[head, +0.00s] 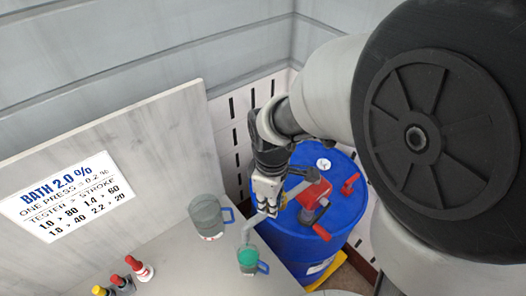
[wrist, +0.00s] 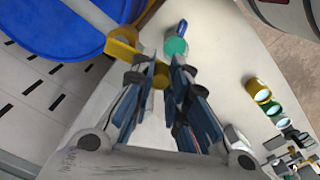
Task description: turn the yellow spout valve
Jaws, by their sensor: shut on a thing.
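The yellow spout valve (wrist: 122,49) shows in the wrist view beside the blue drum, with a yellow part between my fingers. In the head view it is mostly hidden by my gripper. My gripper (head: 264,208) points down at the grey spout (head: 247,232) on the drum's left side. In the wrist view my gripper (wrist: 158,70) is shut on the yellow valve. The spout's end hangs over a small cup (head: 248,258) with green contents and a blue handle. That cup (wrist: 176,46) also shows just beyond my fingertips in the wrist view.
The blue drum (head: 345,218) carries a red pump (head: 314,195) and a red handle close to my gripper's right. A clear jug (head: 205,217) with a blue handle stands left of the spout. Small bottles (head: 140,269) stand on the grey bench before a sign (head: 66,196).

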